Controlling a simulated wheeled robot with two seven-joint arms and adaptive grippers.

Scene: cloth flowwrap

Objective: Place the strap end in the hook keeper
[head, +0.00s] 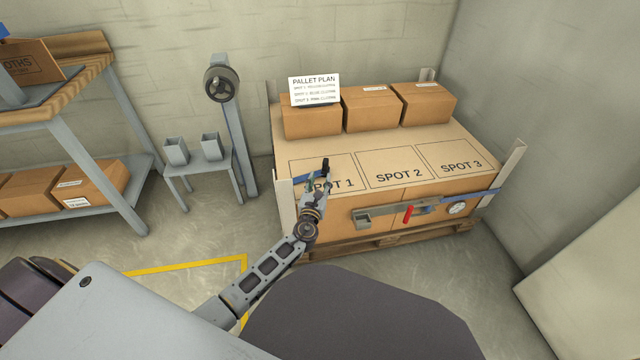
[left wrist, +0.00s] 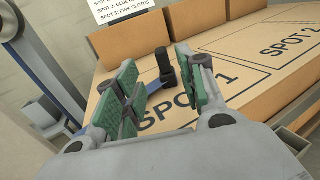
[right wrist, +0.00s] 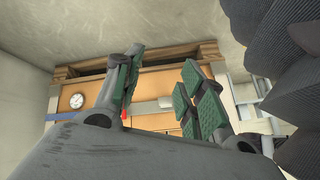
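The strap end is a black hook-like piece (head: 325,167) on a blue strap (head: 308,177), at the left front of the load top by SPOT 1. In the left wrist view the black piece (left wrist: 165,64) stands up beyond the gap between my fingers, with the blue strap (left wrist: 157,86) beside it. My left gripper (head: 321,184) is open, its pads apart, and close to the strap end. A grey bracket, apparently the hook keeper (head: 362,219), sits on the load's front face. My right gripper (right wrist: 162,78) is open and empty, facing the front face; the head view does not show it.
A red lever (head: 408,214) and a round gauge (head: 457,208) sit on the front strap. Boxes (head: 371,107) and a pallet plan sign (head: 314,90) stand at the back. Upright posts (head: 285,204) mark the corners. A strap reel (head: 221,84) stands left; SPOT 2 is clear.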

